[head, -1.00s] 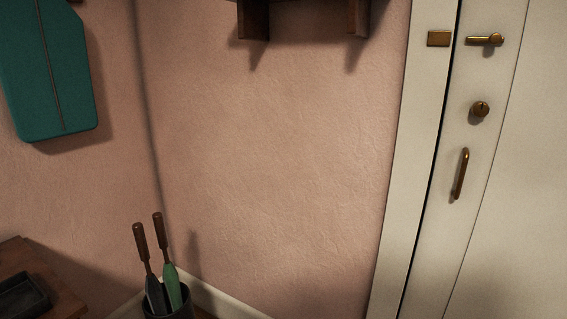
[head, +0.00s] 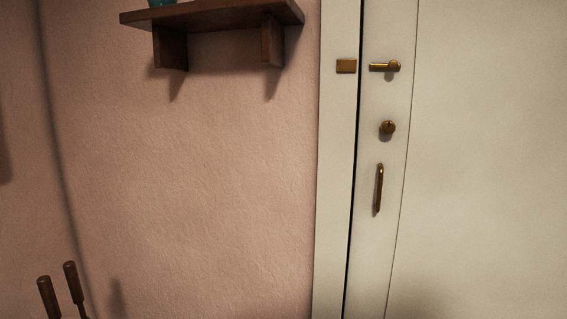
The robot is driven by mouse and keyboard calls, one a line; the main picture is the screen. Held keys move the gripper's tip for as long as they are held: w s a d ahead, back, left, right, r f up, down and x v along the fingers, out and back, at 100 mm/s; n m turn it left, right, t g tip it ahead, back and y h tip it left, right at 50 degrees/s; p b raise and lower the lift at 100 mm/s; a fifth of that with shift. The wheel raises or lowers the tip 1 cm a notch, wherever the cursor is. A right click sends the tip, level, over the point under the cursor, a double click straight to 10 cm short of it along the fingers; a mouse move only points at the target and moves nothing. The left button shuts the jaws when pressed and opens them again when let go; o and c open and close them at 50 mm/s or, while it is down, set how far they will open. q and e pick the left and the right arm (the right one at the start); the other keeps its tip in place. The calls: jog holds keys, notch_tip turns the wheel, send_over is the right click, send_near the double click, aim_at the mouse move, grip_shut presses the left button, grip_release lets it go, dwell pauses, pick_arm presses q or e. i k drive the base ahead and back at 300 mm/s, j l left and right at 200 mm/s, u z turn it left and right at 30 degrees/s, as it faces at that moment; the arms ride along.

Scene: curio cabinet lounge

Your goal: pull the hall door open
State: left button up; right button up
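The hall door (head: 480,180) is a cream panel filling the right of the head view. A dark narrow gap runs between it and the frame (head: 336,200), and the door looks closed. On its left edge, from top to bottom, are a brass latch lever (head: 384,66), a round brass knob or lock (head: 388,128) and a vertical brass pull handle (head: 379,189). A brass plate (head: 346,66) sits on the frame beside the lever, with the lever's tip apart from it. Neither of my grippers is in view.
A dark wooden wall shelf (head: 215,16) with brackets hangs on the pink wall (head: 200,190) left of the door. A teal object on it is cut off by the top edge. Two wooden handles (head: 60,290) stick up at the lower left. The space before the door looks clear.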

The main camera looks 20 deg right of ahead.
aim_at(460, 211)
jog(key=z, duration=1.3)
